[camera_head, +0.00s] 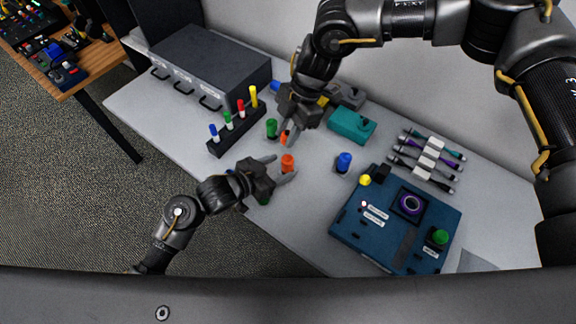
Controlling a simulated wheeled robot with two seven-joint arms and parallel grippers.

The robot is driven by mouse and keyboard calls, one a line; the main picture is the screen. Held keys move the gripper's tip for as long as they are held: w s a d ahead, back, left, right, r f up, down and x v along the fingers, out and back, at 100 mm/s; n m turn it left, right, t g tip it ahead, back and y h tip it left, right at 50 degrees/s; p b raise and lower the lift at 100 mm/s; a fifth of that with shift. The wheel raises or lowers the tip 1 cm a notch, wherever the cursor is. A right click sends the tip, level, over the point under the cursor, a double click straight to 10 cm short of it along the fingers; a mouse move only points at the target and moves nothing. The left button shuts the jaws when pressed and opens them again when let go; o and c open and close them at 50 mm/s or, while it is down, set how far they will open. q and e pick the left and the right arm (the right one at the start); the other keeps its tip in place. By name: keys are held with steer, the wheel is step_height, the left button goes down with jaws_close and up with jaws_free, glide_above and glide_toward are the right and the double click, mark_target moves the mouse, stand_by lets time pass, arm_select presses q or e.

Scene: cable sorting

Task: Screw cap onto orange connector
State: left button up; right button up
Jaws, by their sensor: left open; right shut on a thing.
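An orange connector (288,163) stands on the grey table near the middle of the view. My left gripper (286,170) is open, with its fingers on either side of the connector. It comes in from the lower left. My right gripper (288,137) reaches down from above and is shut on a small orange piece, likely the cap (284,138), mostly hidden between its fingers. The piece is just above and left of the connector in the picture, apart from it.
A green connector (271,128) stands left of my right gripper. A blue connector (344,162) stands to the right. A black rack (233,133) holds coloured pegs. A blue panel (345,227), a teal box (352,126), a dark drawer unit (210,62) and several cables (427,157) surround the area.

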arm_select(q)
steer(key=shift+x, duration=1.2)
jaws_close()
